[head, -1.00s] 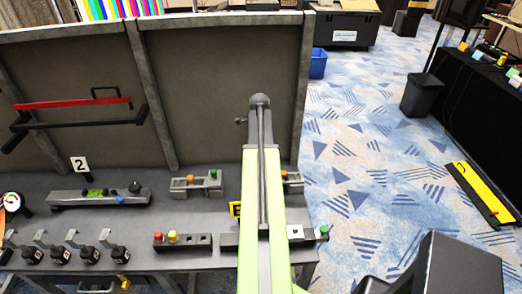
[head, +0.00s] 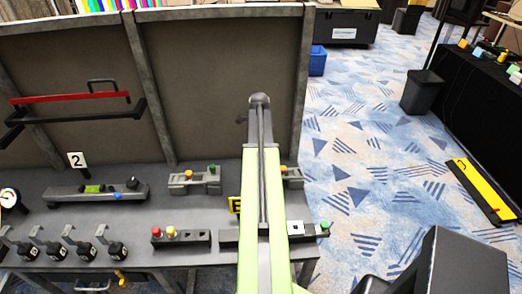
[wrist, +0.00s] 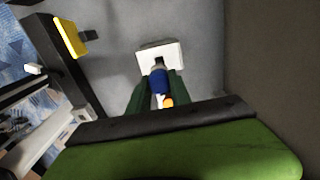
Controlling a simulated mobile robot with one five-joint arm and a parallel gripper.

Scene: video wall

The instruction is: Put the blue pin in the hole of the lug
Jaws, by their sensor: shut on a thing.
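In the wrist view, my gripper (wrist: 158,97) is shut on the blue pin (wrist: 160,80), which stands between two dark green fingers. The pin points toward a pale block with a dark opening, which looks like the lug (wrist: 174,52). The pin's far end overlaps the opening's near edge; I cannot tell whether it is inside. A small orange thing (wrist: 168,101) shows between the fingers, behind the pin. In the head view my arm hides the gripper, pin and lug.
A grey bench (head: 215,207) holds several fixtures, including a block with red and yellow knobs (head: 190,240). A brown panel (head: 215,90) rises behind it. A yellow plate (wrist: 70,37) stands left of the lug.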

